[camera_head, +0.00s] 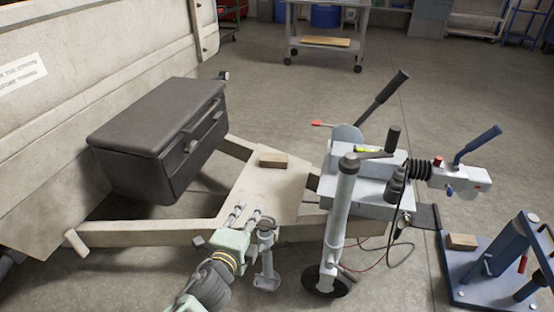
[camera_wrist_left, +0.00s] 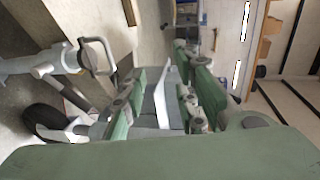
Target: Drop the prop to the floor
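A short grey metal prop (camera_head: 267,262) stands upright beside the trailer frame (camera_head: 150,233), its flat foot at or close to the floor; I cannot tell if they touch. My left gripper (camera_head: 246,215) comes in from the bottom and sits just left of the prop's top. Its two fingers are apart. The left wrist view shows the green fingers (camera_wrist_left: 160,105) spread, with grey and white shapes behind the gap. I cannot tell that anything is gripped. A grey tube with a looped handle (camera_wrist_left: 103,52) shows beside the fingers there. My right gripper is not in view.
A jockey wheel post (camera_head: 340,215) stands close right of the prop. A black box (camera_head: 150,140) and a wooden block (camera_head: 273,160) are on the frame. A blue stand (camera_head: 500,265) is at the right. Cables hang near the hitch.

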